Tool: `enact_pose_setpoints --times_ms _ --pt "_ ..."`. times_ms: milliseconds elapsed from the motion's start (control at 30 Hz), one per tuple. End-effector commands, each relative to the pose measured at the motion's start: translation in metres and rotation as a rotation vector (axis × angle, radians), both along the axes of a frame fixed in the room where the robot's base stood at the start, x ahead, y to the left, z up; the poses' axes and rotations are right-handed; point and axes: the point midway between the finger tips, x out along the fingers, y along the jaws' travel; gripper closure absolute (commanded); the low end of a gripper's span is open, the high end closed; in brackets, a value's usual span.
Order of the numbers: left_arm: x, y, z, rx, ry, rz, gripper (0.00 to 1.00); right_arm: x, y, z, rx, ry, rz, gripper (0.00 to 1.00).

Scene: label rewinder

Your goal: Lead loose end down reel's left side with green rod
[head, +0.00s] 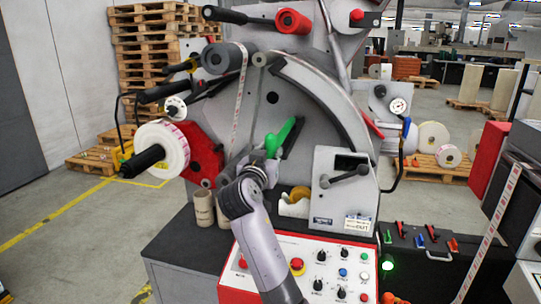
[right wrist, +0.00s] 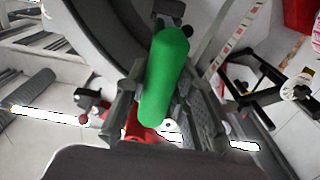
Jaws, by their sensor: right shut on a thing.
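The green rod (head: 282,138) is in my right gripper (head: 268,158) in front of the machine's grey face plate, tilted up to the right. In the right wrist view the fingers (right wrist: 165,105) are shut around the rod (right wrist: 166,72). The label reel (head: 165,150), white with pink printing, sits on a black spindle at the left. A narrow printed strip (head: 239,105) hangs from the upper rollers, left of the rod and apart from it. Its lower end is hard to make out near my gripper. A printed strip (right wrist: 232,40) also shows in the right wrist view. My left gripper is not in view.
A grey unit with a black handle (head: 345,178) stands right of my gripper. Below are the control panel (head: 305,268) and cardboard cores (head: 204,207) on the dark bench. A red plate (head: 205,152) is behind the reel. Black levers and rollers (head: 222,57) project at upper left.

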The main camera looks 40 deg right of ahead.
Motion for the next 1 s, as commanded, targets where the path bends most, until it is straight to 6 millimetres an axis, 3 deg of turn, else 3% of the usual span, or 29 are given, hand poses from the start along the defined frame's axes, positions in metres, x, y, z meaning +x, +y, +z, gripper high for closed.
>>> enact_pose_setpoints --times_ms 267,1000 --pt "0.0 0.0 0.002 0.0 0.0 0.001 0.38 -0.003 0.004 0.005 0.0 -0.001 0.002 1.0" --pt "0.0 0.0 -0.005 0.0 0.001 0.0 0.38 -0.051 0.06 0.005 0.0 -0.001 0.002 1.0"
